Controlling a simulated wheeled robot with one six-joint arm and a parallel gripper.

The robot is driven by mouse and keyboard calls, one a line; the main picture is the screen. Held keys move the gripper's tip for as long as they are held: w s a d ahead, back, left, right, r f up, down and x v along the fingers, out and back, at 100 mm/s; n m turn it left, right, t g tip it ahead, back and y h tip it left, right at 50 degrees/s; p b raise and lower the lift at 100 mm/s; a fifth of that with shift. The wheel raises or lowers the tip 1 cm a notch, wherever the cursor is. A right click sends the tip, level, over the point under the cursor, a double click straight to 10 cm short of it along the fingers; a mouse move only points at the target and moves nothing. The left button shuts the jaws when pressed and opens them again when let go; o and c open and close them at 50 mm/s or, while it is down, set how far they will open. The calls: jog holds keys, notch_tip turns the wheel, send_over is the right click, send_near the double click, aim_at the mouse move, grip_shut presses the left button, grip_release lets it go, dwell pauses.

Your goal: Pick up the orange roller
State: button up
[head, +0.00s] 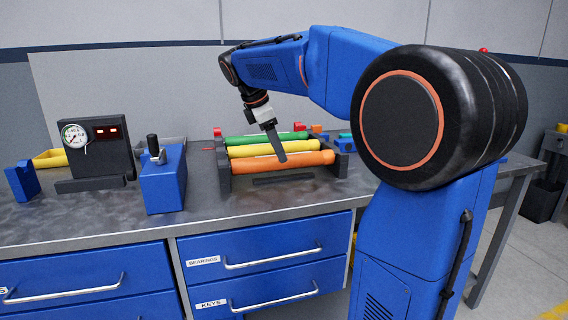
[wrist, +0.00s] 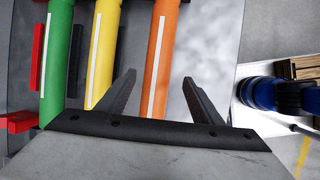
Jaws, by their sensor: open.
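The orange roller (head: 308,159) lies at the front of a dark rack (head: 224,180) on the bench, in front of a yellow roller (head: 305,148) and a green roller (head: 240,140). My gripper (head: 281,157) is above the orange roller, pointing down, and seems to cross it near its middle in the head view. In the wrist view my gripper (wrist: 160,77) is open, with one finger on each side of the orange roller (wrist: 163,45). The left finger is between the orange and yellow rollers. Whether the fingers touch the roller cannot be told.
A blue block with a black knob (head: 163,185) and a dark gauge box (head: 100,148) stand left of the rack. A red piece (head: 301,127) and teal piece (head: 345,138) are behind it. The bench top in front of the rack (head: 290,205) is clear.

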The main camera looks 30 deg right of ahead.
jog(key=shift+w+x, duration=0.2)
jog(key=shift+x, duration=2.4)
jog(key=shift+c, duration=0.7)
grip_shut()
